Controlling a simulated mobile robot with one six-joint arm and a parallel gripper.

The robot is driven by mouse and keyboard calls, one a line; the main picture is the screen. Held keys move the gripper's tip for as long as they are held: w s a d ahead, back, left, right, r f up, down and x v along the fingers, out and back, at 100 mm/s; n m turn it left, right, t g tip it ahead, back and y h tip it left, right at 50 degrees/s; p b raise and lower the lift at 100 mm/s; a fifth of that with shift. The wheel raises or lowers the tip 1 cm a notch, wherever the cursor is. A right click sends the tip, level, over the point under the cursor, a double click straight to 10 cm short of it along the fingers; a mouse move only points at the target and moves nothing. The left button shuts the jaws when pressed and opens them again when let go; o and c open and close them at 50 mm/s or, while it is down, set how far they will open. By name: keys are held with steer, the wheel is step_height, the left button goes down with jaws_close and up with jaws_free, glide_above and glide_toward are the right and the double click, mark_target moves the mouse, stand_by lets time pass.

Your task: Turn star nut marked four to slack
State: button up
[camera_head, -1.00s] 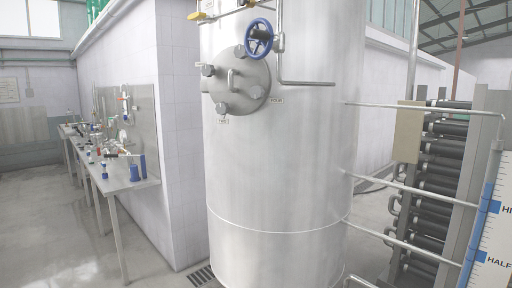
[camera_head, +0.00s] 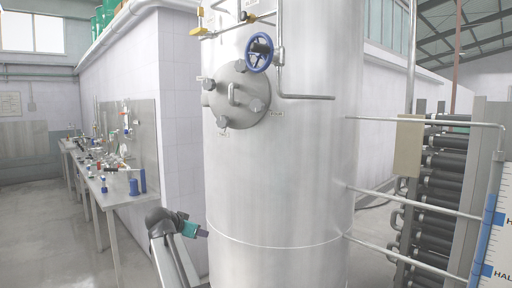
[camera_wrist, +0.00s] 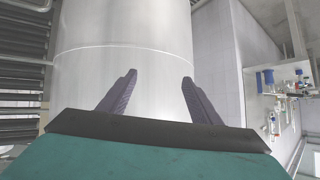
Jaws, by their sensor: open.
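A round steel hatch (camera_head: 236,98) sits high on the front of a tall steel tank (camera_head: 280,185). My gripper (camera_head: 204,233) is low, in front of the tank's lower left side, well below the hatch. In the wrist view my gripper (camera_wrist: 159,77) is open and empty, its fingers toward the bare tank wall.
A blue handwheel (camera_head: 259,52) and a bent pipe (camera_head: 305,97) stand out beside the hatch. A bench (camera_head: 122,194) with glassware and bottles runs along the left wall. Pipes and a rack of dark tubes (camera_head: 440,190) are at right.

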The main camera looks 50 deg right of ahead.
steer(key=s+d+r+m+t+h, duration=0.1)
steer(key=s+d+r+m+h, duration=0.15)
steer(key=r, duration=0.95)
steer(key=s+d+r+m+h, duration=0.15)
steer(key=d+r, duration=0.25)
steer(key=r, duration=0.7)
steer(key=m+h+b, duration=0.2)
steer(key=m+h, duration=0.1)
steer(key=m, duration=0.2)
glide_toward(256, 105)
steer(key=a, duration=0.3)
steer(key=shift+s+f+g, duration=0.1)
steer(key=shift+s+g, duration=0.2)
steer(key=shift+s, duration=0.1)
steer(key=shift+p, duration=0.3)
steer(key=p+x, duration=0.3)
steer(key=x, duration=0.9)
steer(key=shift+d+r, duration=0.1)
steer(key=shift+r, duration=0.15)
steer(key=shift+p+x, duration=0.35)
steer(key=shift+x, duration=0.4)
